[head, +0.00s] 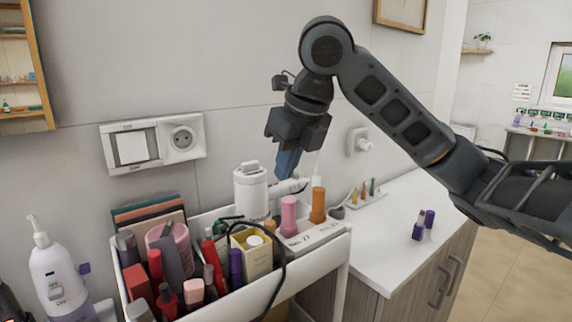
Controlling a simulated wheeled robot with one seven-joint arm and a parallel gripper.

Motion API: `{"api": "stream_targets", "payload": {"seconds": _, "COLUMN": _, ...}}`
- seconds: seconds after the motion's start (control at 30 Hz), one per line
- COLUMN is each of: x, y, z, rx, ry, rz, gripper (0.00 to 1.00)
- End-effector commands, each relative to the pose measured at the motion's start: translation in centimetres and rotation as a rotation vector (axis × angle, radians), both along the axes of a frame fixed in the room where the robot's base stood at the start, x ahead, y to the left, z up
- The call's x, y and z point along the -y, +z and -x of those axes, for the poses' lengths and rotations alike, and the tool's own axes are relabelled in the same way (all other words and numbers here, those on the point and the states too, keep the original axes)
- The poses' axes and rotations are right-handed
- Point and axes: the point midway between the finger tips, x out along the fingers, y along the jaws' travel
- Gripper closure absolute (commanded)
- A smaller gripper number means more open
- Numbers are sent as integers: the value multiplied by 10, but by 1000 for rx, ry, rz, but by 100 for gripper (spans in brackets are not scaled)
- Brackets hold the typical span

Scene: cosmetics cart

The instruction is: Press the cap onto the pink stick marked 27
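The pink stick (289,217) stands upright in a white holder (311,239) at the right end of the cart. The holder's front carries small lettering, and a 27 seems to show below the pink stick. An orange stick (318,205) stands to its right in the same holder. My gripper (287,164) points down above and behind the pink stick, apart from it. Its fingers show as one dark blue-grey block, so any gap or held thing between them is hidden. I cannot pick out a separate cap for the pink stick.
A white cart (316,258) holds crowded cosmetics and a white bottle (251,190) left of the sticks. A black cable (284,262) loops over its front. Two purple pieces (418,228) stand on the white counter (385,236), otherwise mostly clear. Wall sockets (183,138) are behind.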

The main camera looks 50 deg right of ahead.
Motion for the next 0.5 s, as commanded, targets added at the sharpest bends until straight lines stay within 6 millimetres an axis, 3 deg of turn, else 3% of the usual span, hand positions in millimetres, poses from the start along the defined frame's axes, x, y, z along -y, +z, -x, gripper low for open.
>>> {"api": "stream_targets", "payload": {"seconds": 0.5, "x": 0, "y": -11, "z": 0, "rx": 0, "ry": 0, "rz": 0, "gripper": 100}}
